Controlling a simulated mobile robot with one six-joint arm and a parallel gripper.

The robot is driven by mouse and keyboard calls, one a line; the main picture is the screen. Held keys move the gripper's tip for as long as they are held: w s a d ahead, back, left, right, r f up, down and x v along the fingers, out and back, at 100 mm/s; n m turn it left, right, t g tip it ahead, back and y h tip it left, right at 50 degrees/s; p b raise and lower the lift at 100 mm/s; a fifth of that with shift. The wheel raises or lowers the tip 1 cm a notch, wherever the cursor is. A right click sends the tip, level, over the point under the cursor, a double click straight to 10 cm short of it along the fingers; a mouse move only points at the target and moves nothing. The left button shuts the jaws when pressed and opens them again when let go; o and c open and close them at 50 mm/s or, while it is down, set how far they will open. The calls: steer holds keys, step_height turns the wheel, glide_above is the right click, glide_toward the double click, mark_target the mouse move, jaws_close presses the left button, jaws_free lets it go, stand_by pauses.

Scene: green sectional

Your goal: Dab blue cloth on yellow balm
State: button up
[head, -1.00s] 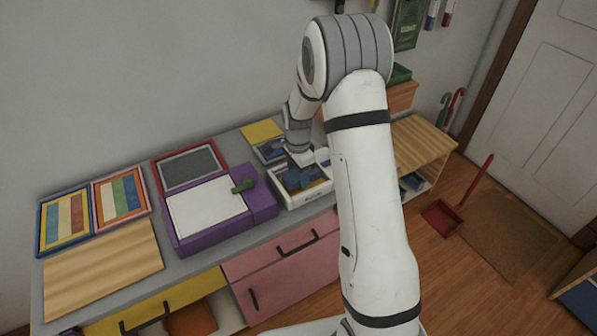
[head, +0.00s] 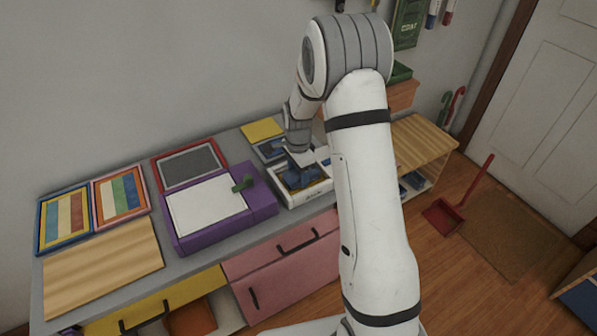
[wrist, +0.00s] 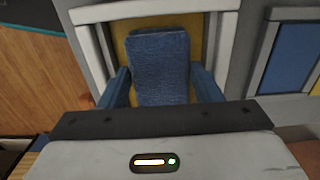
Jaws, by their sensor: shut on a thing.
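A blue cloth (head: 298,181) is bunched up in my gripper (head: 299,165), over a white-walled tray (head: 290,201) on the counter. My gripper is shut on it; the fingertips are largely hidden. In the wrist view the blue cloth (wrist: 158,65) stands in the middle, with darker blue parts at both sides. A yellow-ochre surface, apparently the yellow balm (wrist: 120,46), shows inside the tray around the cloth. Whether the cloth touches it cannot be told.
A purple box (head: 262,199) with a white top and green knob stands left of the tray. Behind the tray lie a blue-panelled frame (head: 265,150) and a yellow square (head: 262,130). A wooden board (head: 103,268) and striped frames (head: 122,198) lie farther left.

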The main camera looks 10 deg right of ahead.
mark_target(299, 174)
steer(key=shift+r+p, duration=2)
steer(key=shift+r, duration=1.6)
steer(key=shift+f, duration=0.1)
